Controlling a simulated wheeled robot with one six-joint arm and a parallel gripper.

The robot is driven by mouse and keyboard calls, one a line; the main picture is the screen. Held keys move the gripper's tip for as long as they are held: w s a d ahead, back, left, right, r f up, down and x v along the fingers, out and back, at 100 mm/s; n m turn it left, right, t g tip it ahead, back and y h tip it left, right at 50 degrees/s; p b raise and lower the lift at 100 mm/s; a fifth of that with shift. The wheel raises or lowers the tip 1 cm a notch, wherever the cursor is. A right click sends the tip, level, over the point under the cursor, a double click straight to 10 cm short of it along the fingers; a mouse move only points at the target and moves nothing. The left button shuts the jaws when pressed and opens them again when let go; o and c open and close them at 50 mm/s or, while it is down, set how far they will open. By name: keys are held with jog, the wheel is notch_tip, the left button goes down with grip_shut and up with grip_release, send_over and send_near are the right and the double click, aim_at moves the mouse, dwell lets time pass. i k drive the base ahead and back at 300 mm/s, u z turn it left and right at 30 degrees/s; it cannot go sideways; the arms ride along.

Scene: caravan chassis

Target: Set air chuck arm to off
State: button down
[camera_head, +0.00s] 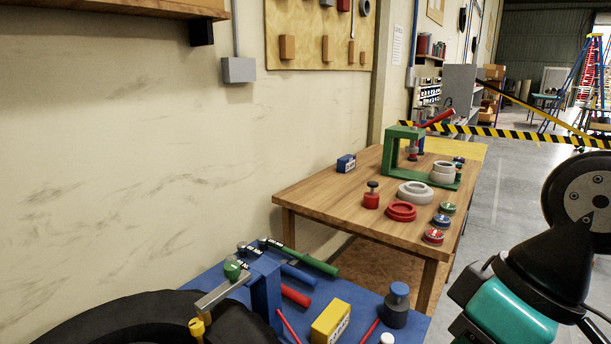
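What looks like the air chuck arm is a grey metal bar (220,290) at the lower left. A green knob (232,270) sits at its upper end. A yellow fitting (197,326) hangs at its lower end, over a black tyre (110,318). The bar stands beside a blue post (264,290). Small white labels near the knob are too small to read. Part of my arm, teal and black, shows at the right edge, well apart from the bar. My gripper's fingers are not in view.
The blue bench (405,325) also holds a yellow box (330,322), a grey-blue bottle (397,306) and a green-handled tool (310,260). Behind it stands a wooden table (330,200) with a green press (392,152) and several rings and tins. A wall borders the left.

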aim_at(232, 271)
jog(key=u, duration=0.05)
jog(key=k, duration=0.5)
jog(key=u, duration=2.25)
jog(key=k, duration=1.3)
jog(key=z, duration=1.45)
jog(key=i, duration=0.5)
jog(key=z, duration=0.05)
